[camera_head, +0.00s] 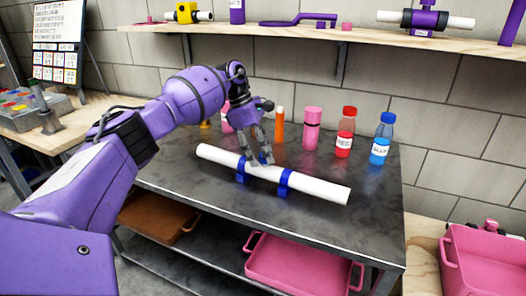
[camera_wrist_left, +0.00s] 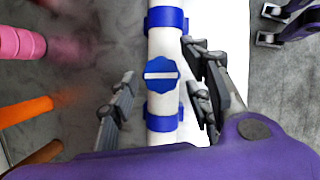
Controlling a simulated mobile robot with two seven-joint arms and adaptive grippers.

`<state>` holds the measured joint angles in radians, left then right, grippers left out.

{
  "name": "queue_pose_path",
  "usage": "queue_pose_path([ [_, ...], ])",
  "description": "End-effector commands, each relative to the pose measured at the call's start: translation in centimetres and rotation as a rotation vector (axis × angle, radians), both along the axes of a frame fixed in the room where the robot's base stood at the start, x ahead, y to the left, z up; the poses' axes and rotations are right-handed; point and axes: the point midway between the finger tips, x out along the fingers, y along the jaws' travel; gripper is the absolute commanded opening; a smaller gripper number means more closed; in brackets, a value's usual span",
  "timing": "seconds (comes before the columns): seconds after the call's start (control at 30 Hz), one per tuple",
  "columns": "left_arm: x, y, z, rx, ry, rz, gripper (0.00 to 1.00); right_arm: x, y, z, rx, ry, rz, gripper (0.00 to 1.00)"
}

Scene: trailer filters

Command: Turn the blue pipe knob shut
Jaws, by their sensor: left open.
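The white pipe (camera_head: 320,188) lies across the dark metal table, held in blue brackets (camera_head: 284,182). The blue knob (camera_wrist_left: 161,75), scalloped with a white bar across its face, sits on the pipe in the left wrist view. That bar lies crosswise to the pipe (camera_wrist_left: 166,45). My left gripper (camera_head: 262,160) is open above the pipe, fingers pointing down. In the left wrist view its fingers (camera_wrist_left: 160,104) stand on either side of the pipe and knob, apart from the knob. My right gripper does not show.
Behind the pipe stand an orange tube (camera_head: 280,124), a pink bottle (camera_head: 312,128), a red bottle (camera_head: 345,132) and a blue bottle (camera_head: 382,138). A shelf (camera_head: 290,36) runs above. Pink (camera_head: 300,268) and brown (camera_head: 155,220) trays sit below the tabletop.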

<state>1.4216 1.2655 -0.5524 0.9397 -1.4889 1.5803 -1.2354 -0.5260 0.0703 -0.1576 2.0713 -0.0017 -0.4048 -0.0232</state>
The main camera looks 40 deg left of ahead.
Motion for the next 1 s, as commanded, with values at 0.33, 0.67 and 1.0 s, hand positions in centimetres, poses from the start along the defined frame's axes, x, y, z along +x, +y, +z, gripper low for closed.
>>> queue_pose_path([
  [0.33, -0.5, 1.7, 4.5, 0.001, -0.004, 0.003, 0.45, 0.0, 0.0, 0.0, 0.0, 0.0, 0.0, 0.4],
  [0.67, -1.4, 3.8, 10.0, 0.001, -0.002, 0.001, 0.45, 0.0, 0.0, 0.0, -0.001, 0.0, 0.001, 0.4],
  [1.0, -1.7, 4.3, 11.1, 0.0, 0.001, 0.0, 0.45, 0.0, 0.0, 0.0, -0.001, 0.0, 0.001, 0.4],
])
